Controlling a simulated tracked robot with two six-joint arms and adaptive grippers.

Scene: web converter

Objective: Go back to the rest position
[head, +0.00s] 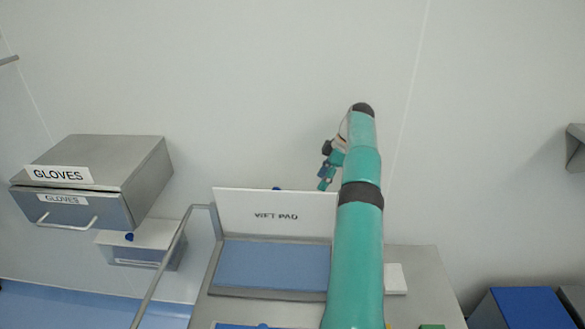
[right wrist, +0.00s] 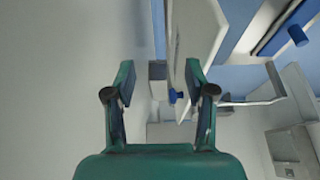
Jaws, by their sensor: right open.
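My right arm, teal, rises from the bottom of the head view and bends over near the top. My right gripper (head: 326,174) shows small at its far end, in front of the wall and above the wet pad box's upright white lid. In the right wrist view its two teal fingers (right wrist: 159,95) are spread apart with nothing held between them. A blue knob (right wrist: 174,97) and pale panels show beyond the fingers. My left gripper is in neither view.
The open box marked WET PAD (head: 270,295) stands on a grey bench below my right arm. A metal GLOVES box (head: 140,160) is on the wall at left, with a handled drawer. A metal rail (head: 165,265) rises beside the bench. A blue box (head: 520,310) is at lower right.

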